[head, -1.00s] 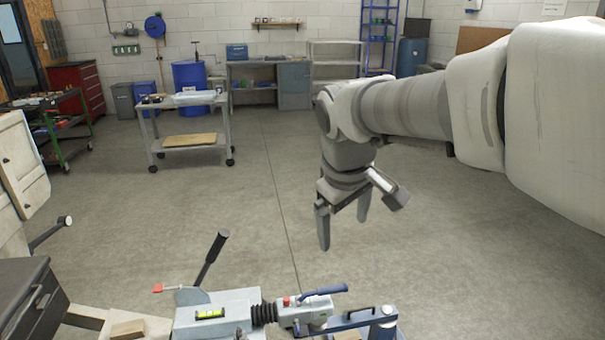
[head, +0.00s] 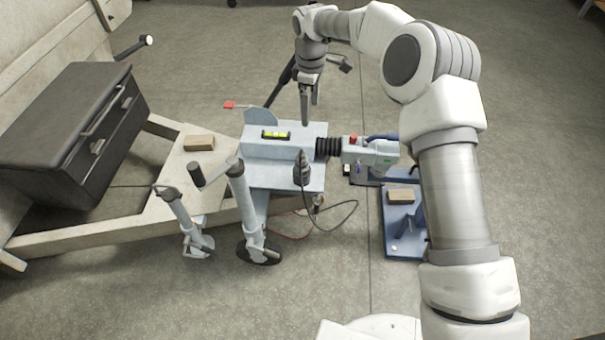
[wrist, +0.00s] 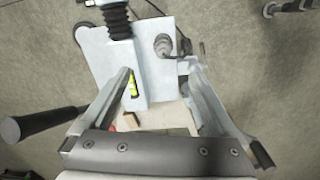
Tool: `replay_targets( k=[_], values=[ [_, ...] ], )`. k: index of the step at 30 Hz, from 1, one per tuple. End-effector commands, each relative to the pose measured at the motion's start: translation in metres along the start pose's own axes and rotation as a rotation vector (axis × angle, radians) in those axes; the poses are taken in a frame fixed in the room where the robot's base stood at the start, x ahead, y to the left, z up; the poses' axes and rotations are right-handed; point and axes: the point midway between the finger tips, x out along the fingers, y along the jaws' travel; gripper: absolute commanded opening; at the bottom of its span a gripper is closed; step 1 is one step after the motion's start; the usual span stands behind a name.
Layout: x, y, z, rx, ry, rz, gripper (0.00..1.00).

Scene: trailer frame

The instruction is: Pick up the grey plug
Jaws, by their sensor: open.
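The grey plug (head: 302,168) is a dark, ribbed, tapered piece with a black cable. It stands about upright at the front of the pale blue drawbar housing (head: 268,152). In the wrist view the plug (wrist: 163,46) shows ahead of the fingertips, a little right of centre, on the pale plate. My gripper (head: 308,108) is open and empty, pointing down above the far side of the housing. In the wrist view its spread fingers (wrist: 157,70) have nothing between them but the view of the housing below. The gripper is apart from the plug.
A dark lever (wrist: 40,122) rises left of my fingers in the wrist view. A black bellows (head: 328,148) and coupling head (head: 370,153) extend right of the housing. Support legs (head: 245,205) stand at the front. A yellow-green level (head: 275,134) lies on the housing.

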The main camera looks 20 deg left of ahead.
Motion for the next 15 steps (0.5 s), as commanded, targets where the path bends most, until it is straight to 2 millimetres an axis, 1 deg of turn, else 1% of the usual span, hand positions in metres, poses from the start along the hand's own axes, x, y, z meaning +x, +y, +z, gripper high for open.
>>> replay_targets(
  k=[1,3,10,15],
  values=[
    [0.02,-0.001,-0.007,-0.019,0.002,-0.014,0.94],
    [0.035,-0.001,-0.012,-0.04,0.002,-0.025,0.94],
    [0.061,-0.002,-0.018,-0.062,0.003,-0.037,0.94],
    [0.097,-0.004,-0.017,-0.061,0.003,-0.039,0.94]
  ],
)
